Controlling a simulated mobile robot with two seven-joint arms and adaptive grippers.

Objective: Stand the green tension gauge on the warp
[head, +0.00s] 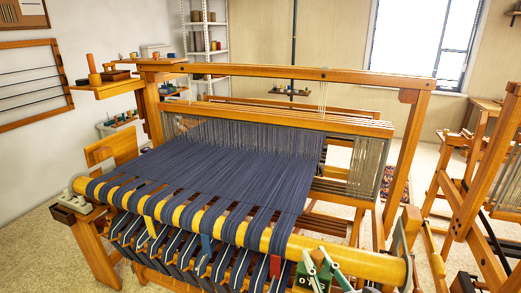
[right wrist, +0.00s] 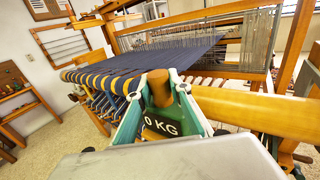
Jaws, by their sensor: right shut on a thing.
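The green tension gauge (head: 303,275) is at the bottom of the head view, in front of the loom's front beam. In the right wrist view the gauge (right wrist: 160,122) shows a "0 KG" label and a brown wooden knob on top. My right gripper (head: 322,268) is shut on it, with a finger on each side; the gripper also shows in the right wrist view (right wrist: 158,110). The dark blue warp (head: 225,170) is stretched across the loom, beyond and to the left of the gauge. The gauge looks roughly upright and apart from the warp. My left gripper is not in view.
The yellow round front beam (head: 345,258) lies between the gauge and the warp's flat stretch. A side shelf (head: 115,84) holds small wooden items at the left. Coloured tags, one red (head: 275,267), hang below the beam. Another loom (head: 490,175) stands at the right.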

